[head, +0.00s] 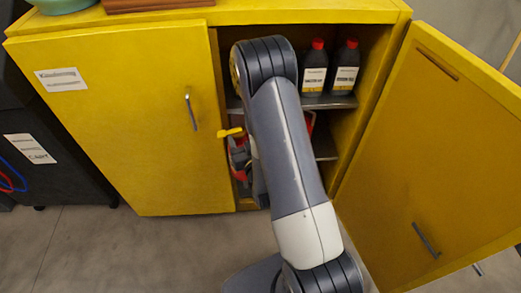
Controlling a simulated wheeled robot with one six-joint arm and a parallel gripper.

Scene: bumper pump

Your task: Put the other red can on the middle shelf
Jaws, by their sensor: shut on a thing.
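A red can (238,167) with a yellow spout (231,132) shows left of my arm, in the cabinet opening beside the left door's edge. My gripper (241,148) is at this can and is shut on it; my arm hides much of both. A second red thing (309,121), likely another red can, shows as a small strip right of my arm, in the space below the bottles. The middle shelf (325,148) shows only at its right end; my arm covers the rest.
Two dark bottles with red caps (314,68) (346,67) stand on the upper shelf (335,101). The yellow cabinet's left door (125,120) is shut; its right door (430,150) stands open toward me. A dark cabinet (50,165) is at left.

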